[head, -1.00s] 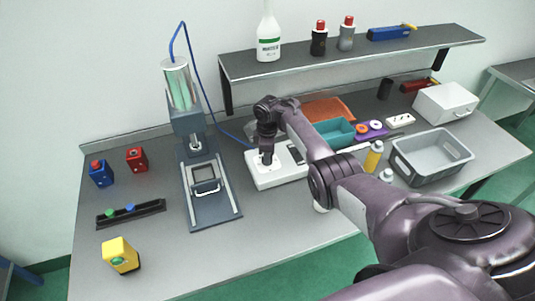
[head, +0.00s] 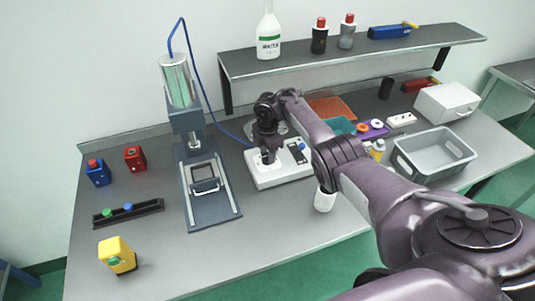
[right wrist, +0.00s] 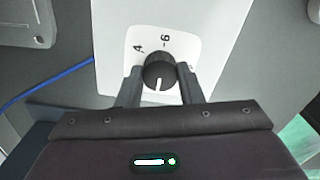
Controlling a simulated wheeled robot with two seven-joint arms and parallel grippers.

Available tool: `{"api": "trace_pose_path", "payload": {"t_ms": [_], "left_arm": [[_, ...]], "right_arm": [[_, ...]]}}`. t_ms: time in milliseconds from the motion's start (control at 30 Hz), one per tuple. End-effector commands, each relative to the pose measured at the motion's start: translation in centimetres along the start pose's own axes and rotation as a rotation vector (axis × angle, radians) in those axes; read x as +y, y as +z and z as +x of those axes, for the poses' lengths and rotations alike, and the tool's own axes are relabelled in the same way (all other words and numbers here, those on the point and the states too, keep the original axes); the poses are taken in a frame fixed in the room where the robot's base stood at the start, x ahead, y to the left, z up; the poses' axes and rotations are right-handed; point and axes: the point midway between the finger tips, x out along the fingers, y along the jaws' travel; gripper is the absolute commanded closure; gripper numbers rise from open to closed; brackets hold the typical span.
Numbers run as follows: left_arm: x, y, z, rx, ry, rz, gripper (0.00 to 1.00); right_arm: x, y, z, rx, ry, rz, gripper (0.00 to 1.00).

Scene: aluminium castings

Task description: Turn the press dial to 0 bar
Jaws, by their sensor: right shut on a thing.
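The press dial is a round black knob (right wrist: 159,70) with a white pointer line, on a white control box (head: 262,181) right of the press (head: 184,110). In the right wrist view the pointer line faces down the picture, towards my gripper body. A 4 shows at the knob's upper left and a 6 at its upper right; I see no 0 mark. My right gripper (right wrist: 160,88) is shut on the knob, one finger at each side. In the head view the gripper (head: 268,158) stands over the control box. My left gripper is not in view.
A blue hose (head: 222,130) runs from the press to the box. Left lie a blue block (head: 97,173), a red block (head: 135,158), a black rail (head: 128,213) and a yellow block (head: 117,256). A white cup (head: 324,200) stands under my arm. A grey crate (head: 432,170) is right.

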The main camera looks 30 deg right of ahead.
Motion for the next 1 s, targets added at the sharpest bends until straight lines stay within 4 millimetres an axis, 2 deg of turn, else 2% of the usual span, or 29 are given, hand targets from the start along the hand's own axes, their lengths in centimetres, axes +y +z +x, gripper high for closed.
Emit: {"api": "trace_pose_path", "payload": {"t_ms": [500, 533, 667, 1000], "left_arm": [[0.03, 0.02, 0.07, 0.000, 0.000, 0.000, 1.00], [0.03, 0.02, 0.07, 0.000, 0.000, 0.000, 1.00], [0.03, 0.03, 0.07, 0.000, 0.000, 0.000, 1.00], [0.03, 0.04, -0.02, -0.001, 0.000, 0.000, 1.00]], "right_arm": [[-0.02, -0.04, 0.02, 0.000, -0.001, -0.021, 0.89], [-0.02, -0.05, 0.02, 0.000, -0.001, -0.021, 0.63], [-0.01, -0.04, 0.02, 0.000, -0.001, -0.020, 0.46], [0.04, -0.04, -0.41, 0.001, 0.001, -0.019, 0.45]]}}
